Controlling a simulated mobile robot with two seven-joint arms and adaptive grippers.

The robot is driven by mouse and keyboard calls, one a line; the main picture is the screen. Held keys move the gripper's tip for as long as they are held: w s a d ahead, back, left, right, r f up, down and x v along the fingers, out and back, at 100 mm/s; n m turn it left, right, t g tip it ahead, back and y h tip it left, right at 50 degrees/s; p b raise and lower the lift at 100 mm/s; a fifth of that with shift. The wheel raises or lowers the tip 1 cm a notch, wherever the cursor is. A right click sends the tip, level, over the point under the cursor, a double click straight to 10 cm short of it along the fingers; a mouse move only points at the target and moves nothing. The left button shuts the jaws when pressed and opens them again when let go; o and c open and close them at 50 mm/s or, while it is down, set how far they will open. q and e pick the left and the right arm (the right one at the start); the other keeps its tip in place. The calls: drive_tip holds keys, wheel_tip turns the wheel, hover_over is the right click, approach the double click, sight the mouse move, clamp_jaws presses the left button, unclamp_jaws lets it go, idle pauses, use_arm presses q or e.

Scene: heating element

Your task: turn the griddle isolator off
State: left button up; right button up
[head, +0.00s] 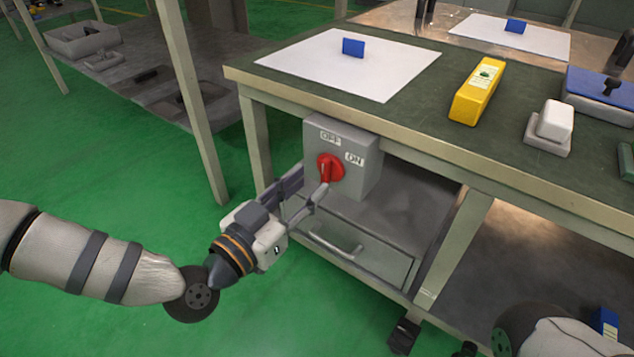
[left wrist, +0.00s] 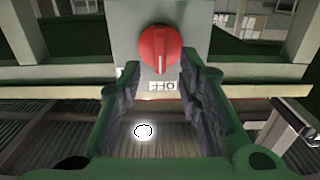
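The griddle isolator is a grey box (head: 362,183) on the front of the bench, with a red rotary knob (head: 329,168), an OFF label above the knob and an ON label to its right. In the left wrist view the knob (left wrist: 160,48) appears upside down, and its white line points at the OFF label (left wrist: 162,86). The ON label is not visible there. My left gripper (head: 308,190) is open just in front of the box, its fingers apart with nothing between them. One fingertip looks close below the knob; contact cannot be told. My right gripper is out of view.
The bench top (head: 420,118) carries a white sheet (head: 310,60) with a blue block, a yellow box (head: 477,92) and a white block (head: 554,122). A drawer (head: 350,245) sits below the isolator. A bench leg (head: 455,240) stands to its right.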

sight(321, 174)
use_arm(q)
drive_tip(key=b+x, duration=0.1)
drive_tip(key=x, duration=0.3)
drive_tip(key=shift+a, duration=0.1)
clamp_jaws()
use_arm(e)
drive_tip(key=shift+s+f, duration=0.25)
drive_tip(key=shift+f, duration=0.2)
use_arm(q)
drive_tip(key=n, duration=0.8)
drive_tip(key=shift+w+a+f+n, duration=0.1)
drive_tip(key=shift+a+f+n, duration=0.1)
drive_tip(key=shift+n, duration=0.1)
drive_tip(key=shift+f+n+b, duration=0.2)
drive_tip(key=shift+n+b, duration=0.95)
drive_tip(key=shift+n, duration=3.45)
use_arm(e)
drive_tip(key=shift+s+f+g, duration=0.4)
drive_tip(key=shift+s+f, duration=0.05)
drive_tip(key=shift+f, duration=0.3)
